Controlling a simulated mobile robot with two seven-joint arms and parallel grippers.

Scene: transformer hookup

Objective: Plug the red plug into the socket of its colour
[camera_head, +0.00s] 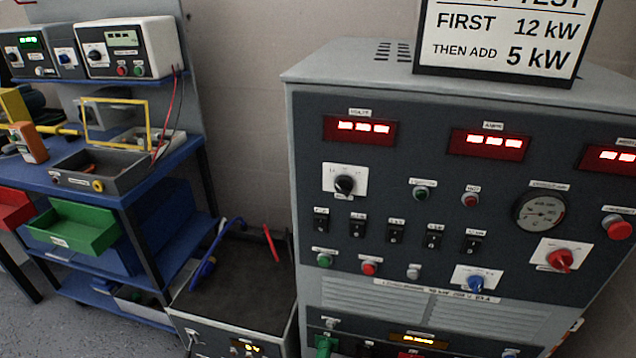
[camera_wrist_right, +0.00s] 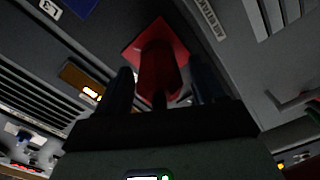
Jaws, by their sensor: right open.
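In the right wrist view, a red plug (camera_wrist_right: 158,72) stands against a red square socket plate (camera_wrist_right: 181,45), end-on to the camera. It appears to sit in that socket, but how deep I cannot tell. My right gripper (camera_wrist_right: 160,85) is open, its two dark fingers on either side of the plug with visible gaps. In the head view only a red sliver of the panel's lower row (camera_head: 410,355) shows at the bottom edge. Neither gripper shows in the head view.
A blue socket plate (camera_wrist_right: 78,5) labelled L3 is near the red one. The grey cabinet (camera_head: 345,270) carries switches and red displays. A low dark-topped box (camera_head: 235,290) with blue and red cables stands left of it, beside a blue workbench (camera_head: 130,190).

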